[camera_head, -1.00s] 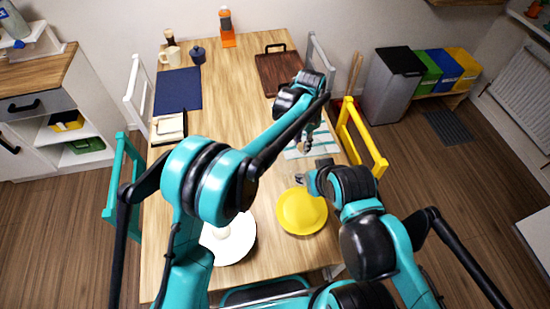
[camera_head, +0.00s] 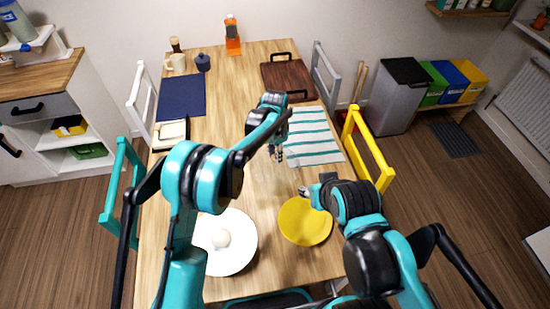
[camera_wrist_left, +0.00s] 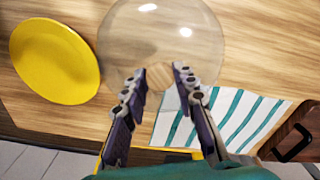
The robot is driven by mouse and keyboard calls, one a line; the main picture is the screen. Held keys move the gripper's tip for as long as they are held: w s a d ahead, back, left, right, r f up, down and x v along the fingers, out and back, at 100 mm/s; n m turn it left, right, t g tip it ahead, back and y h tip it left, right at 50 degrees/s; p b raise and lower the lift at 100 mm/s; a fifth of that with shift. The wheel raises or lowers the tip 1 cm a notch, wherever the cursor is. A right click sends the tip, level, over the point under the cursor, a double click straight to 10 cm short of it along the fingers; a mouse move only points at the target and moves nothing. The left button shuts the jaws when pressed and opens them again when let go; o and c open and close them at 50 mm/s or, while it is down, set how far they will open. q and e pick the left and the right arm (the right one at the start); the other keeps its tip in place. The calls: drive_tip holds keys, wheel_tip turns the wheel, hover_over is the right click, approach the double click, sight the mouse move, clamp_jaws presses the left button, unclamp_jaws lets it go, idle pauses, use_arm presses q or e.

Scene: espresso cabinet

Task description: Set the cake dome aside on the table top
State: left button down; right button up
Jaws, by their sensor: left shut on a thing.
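The cake dome (camera_wrist_left: 165,35) is clear and see-through, with bright glints, in the left wrist view. In the head view it is only a faint shape over the table top (camera_head: 230,100). My left gripper (camera_head: 276,154) is shut on the dome; its fingers also show in the left wrist view (camera_wrist_left: 160,74). I cannot tell whether the dome's rim touches the wood. My right gripper (camera_head: 304,191) is beside the far edge of the yellow plate (camera_head: 305,222); its jaw opening is unclear.
A white plate (camera_head: 240,258) with a pale round item (camera_head: 221,238) is at the near left. A striped cloth (camera_head: 315,138) lies right of the left gripper. A dark wooden tray (camera_head: 287,78) and a blue mat (camera_head: 180,95) lie farther back. Bare wood lies between them.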

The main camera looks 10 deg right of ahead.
use_arm(q)
drive_tip(key=shift+f, duration=0.5)
drive_tip(key=shift+f, duration=0.2)
drive_tip(key=c, duration=1.2)
unclamp_jaws()
drive_tip(key=shift+r, duration=0.1)
drive_tip(key=shift+r, duration=0.25)
wheel_tip(320, 180, up, 12)
drive_tip(key=p, duration=0.2)
drive_tip(key=shift+p, duration=0.4)
